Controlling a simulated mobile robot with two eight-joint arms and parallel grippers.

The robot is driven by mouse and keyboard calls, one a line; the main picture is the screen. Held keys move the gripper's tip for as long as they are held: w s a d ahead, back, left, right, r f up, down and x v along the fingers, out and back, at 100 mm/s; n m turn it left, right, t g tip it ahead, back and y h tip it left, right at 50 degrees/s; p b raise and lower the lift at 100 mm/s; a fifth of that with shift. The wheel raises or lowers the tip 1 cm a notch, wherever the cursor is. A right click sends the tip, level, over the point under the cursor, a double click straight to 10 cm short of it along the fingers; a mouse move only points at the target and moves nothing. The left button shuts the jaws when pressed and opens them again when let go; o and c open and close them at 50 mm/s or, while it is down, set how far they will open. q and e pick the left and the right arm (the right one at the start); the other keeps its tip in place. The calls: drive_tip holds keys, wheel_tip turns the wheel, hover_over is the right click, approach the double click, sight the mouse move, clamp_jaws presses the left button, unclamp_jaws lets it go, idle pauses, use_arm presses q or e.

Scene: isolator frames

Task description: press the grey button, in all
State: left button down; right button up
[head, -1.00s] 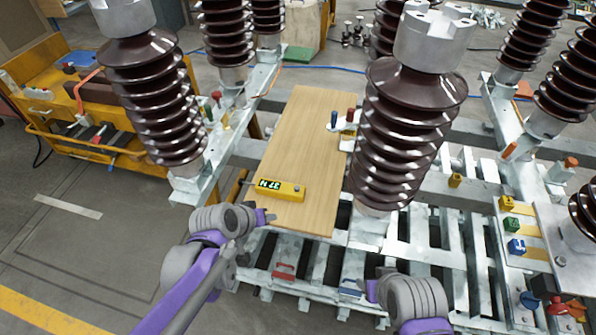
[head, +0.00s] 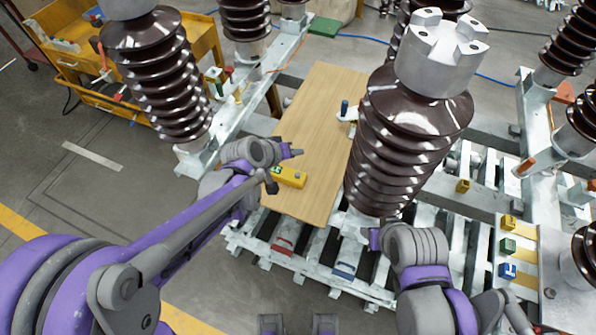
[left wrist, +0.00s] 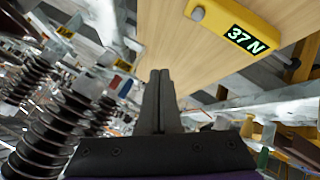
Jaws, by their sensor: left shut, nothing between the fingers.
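The yellow device (head: 293,179) lies on the wooden board, partly hidden behind my left gripper in the head view. In the left wrist view the yellow device (left wrist: 232,24) shows a green-lit display reading "37 N" and a round grey button (left wrist: 198,13) near its end. My left gripper (head: 298,152) is shut and empty; in the head view it appears just beyond the device. In the left wrist view its closed fingers (left wrist: 160,76) are apart from the button in the picture. My right gripper (head: 374,239) is at the lower middle; its fingers do not show clearly.
The wooden board (head: 318,120) lies between tall brown ribbed insulators (head: 408,140). A pale slatted metal frame (head: 318,262) lies in front. A yellow cart (head: 85,65) stands at the back left. Small coloured blocks (head: 507,246) sit on the right. Floor on the left is clear.

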use_arm(q)
drive_tip(key=b, duration=0.5)
hover_over(296, 180)
wheel_tip(296, 180, down, 8)
drive_tip(key=shift+a+f, duration=0.1)
drive_tip(key=shift+f, duration=0.05)
drive_tip(key=shift+f+b, duration=0.3)
drive_tip(key=shift+b, duration=0.15)
idle(1.6)
drive_tip(key=shift+f+b, duration=0.35)
drive_tip(key=shift+f, duration=0.05)
drive_tip(key=shift+f+b, duration=0.45)
drive_tip(key=shift+f, duration=0.05)
idle(0.6)
drive_tip(key=shift+r, duration=0.1)
drive_tip(key=shift+r+p, duration=0.65)
drive_tip(key=shift+r, duration=0.2)
